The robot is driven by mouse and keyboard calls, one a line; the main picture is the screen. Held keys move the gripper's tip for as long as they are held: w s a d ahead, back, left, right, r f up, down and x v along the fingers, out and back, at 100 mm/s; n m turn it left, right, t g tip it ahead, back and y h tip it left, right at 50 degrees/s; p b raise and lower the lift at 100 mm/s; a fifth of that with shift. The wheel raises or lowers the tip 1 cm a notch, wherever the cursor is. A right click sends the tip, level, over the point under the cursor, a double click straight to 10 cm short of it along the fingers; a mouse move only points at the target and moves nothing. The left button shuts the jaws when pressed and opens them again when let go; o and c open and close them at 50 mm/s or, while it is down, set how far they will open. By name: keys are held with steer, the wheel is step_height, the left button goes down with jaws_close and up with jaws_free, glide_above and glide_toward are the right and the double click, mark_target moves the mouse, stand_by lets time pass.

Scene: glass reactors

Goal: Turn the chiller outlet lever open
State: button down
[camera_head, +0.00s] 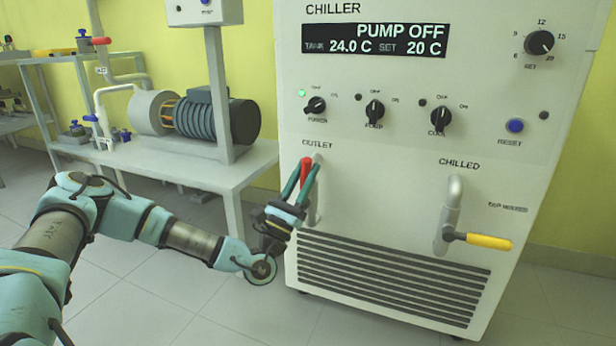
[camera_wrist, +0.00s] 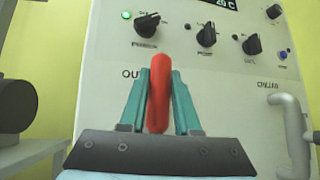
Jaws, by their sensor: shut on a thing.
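The chiller (camera_head: 391,200) is a tall pale cabinet; its display reads PUMP OFF. The outlet lever (camera_head: 305,172) is red and sits below the OUTLET label on the left of the front panel. It points upward in the head view, and also in the wrist view (camera_wrist: 158,92). My gripper (camera_head: 306,167) is shut on the red lever, with one teal finger on each side of it; the fingers also show in the wrist view (camera_wrist: 159,98).
A second pipe (camera_head: 453,205) with a yellow lever (camera_head: 489,241) sticks out at the right of the panel, below CHILLED. Knobs and a blue reset button (camera_head: 515,126) lie above. A bench (camera_head: 190,160) with a motor pump (camera_head: 208,115) stands at the left.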

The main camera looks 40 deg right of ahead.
steer(key=shift+f, duration=0.1)
steer(key=c, duration=0.6)
jaws_free()
steer(key=p+v, duration=0.1)
steer(key=v, duration=1)
steer(key=shift+p, duration=0.3)
steer(key=shift+d, duration=0.1)
